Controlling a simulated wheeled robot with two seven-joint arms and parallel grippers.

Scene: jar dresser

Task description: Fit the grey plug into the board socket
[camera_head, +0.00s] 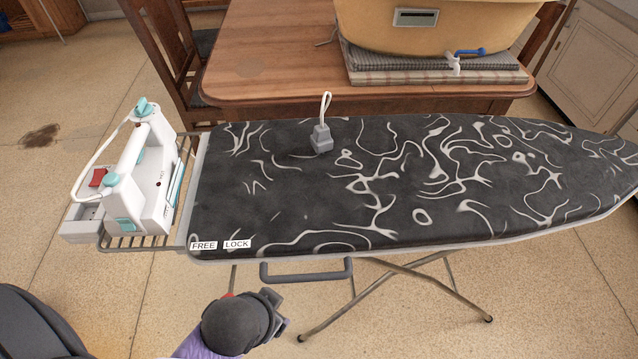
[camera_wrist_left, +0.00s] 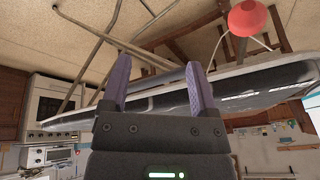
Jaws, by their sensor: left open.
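The grey plug (camera_head: 322,139) stands on the dark patterned ironing board (camera_head: 280,205), near its far edge, with a white cord looping up from it. I cannot clearly make out the board socket; a grey box (camera_head: 82,229) sits at the board's left end beside the iron. Part of my left arm shows below the board's near edge in the head view, but its fingertips are not clear there. In the left wrist view my left gripper (camera_wrist_left: 157,72) is open and empty, its purple fingers apart, with the board's edge (camera_wrist_left: 230,88) beyond them. My right gripper is not in view.
A white and teal iron (camera_head: 145,180) rests on the rack at the board's left end. FREE and LOCK labels (camera_head: 220,245) mark the near left corner. A grey handle bar (camera_head: 308,275) hangs below the near edge. A wooden table (camera_head: 270,60) with a yellow tub (camera_head: 440,25) stands behind.

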